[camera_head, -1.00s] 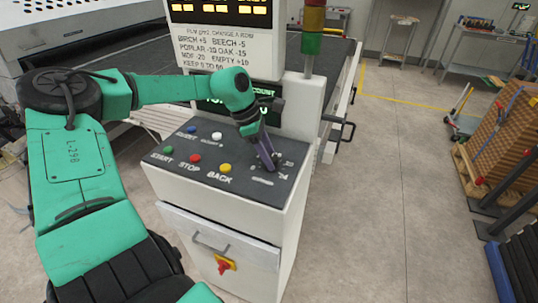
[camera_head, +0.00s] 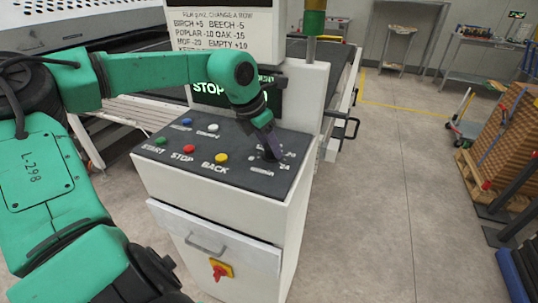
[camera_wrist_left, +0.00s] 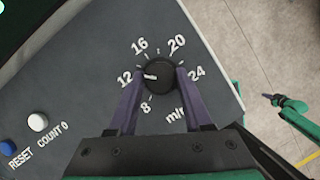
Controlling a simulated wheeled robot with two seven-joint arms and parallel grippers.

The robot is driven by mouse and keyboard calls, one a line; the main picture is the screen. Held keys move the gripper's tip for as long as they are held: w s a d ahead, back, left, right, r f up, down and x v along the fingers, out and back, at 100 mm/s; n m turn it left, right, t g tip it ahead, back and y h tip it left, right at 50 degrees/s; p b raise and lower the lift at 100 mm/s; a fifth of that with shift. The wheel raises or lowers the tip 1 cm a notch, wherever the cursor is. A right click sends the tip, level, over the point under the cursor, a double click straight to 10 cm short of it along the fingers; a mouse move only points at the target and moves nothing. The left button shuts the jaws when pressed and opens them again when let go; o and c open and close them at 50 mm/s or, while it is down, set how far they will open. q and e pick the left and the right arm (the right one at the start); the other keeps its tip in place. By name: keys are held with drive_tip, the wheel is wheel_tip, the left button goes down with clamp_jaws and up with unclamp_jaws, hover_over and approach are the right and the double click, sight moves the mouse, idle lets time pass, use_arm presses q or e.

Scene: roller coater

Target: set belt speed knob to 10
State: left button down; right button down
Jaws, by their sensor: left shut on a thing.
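The belt speed knob (camera_wrist_left: 160,76) is round and black with a white pointer mark, in the middle of the left wrist view. Its mark points left, close to the 12 on the dial. The scale around it runs 8, 12, 16, 20, 24. My left gripper (camera_wrist_left: 155,88) has its two purple fingers on either side of the knob, shut on it. In the head view the left gripper (camera_head: 272,146) reaches down onto the right part of the dark control panel (camera_head: 215,172) and hides the knob. Part of what looks like my right gripper (camera_wrist_left: 272,99) shows at the wrist view's right, small and unclear.
Green, red and yellow buttons line the panel's front, with a blue (camera_head: 187,122) and a white button (camera_head: 213,127) behind. A display (camera_head: 215,90) and white post stand behind the panel. A red switch (camera_head: 219,270) is on the cabinet front.

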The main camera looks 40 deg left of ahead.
use_arm(q)
drive_tip(key=n+y+b, duration=0.1)
drive_tip(key=n+b, duration=0.3)
drive_tip(key=shift+w+d+f+n+y, duration=0.1)
drive_tip(key=shift+f+n+y, duration=0.05)
drive_tip(key=shift+n+y, duration=0.25)
drive_tip(key=shift+d+n+y+b, duration=0.1)
drive_tip(key=shift+n+y+b, duration=0.3)
drive_tip(key=shift+n+b, duration=0.75)
drive_tip(key=shift+r+n+g+y+b, duration=0.2)
drive_tip(key=shift+n+g+y+b, duration=0.3)
drive_tip(key=shift+n, duration=0.35)
drive_tip(key=shift+r, duration=0.1)
drive_tip(key=shift+c, duration=1.6)
unclamp_jaws()
drive_tip(key=v, duration=1.4)
drive_tip(key=shift+r+p, duration=0.2)
drive_tip(key=shift+p, duration=0.1)
